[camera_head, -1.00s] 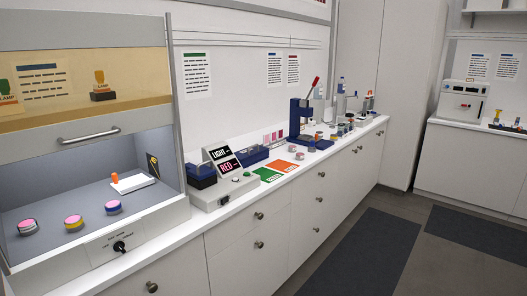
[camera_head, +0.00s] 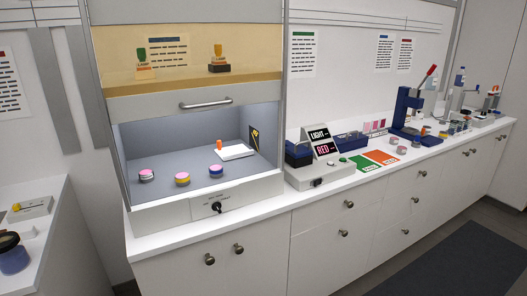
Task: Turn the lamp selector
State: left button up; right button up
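The lamp selector (camera_head: 216,207) is a black rotary knob on the front panel of the light booth (camera_head: 150,218). Small lettering surrounds it, too small to read. Inside the booth, several lidded jars stand on the grey floor: a pink-topped dark one (camera_head: 146,175), a pink and yellow one (camera_head: 182,178) and a blue-banded one (camera_head: 216,171). A white plate with an orange piece (camera_head: 235,152) lies at the back right. Neither gripper shows in the head view.
The booth's sash with a handle (camera_head: 205,104) is raised. A display box reading LIGHT and RED (camera_head: 320,172) stands right of the booth. Another counter (camera_head: 40,205) is at left.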

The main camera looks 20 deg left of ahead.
aim_at(216, 206)
jog(key=k+j+u, duration=0.1)
jog(key=u, duration=1)
jog(key=j, duration=0.1)
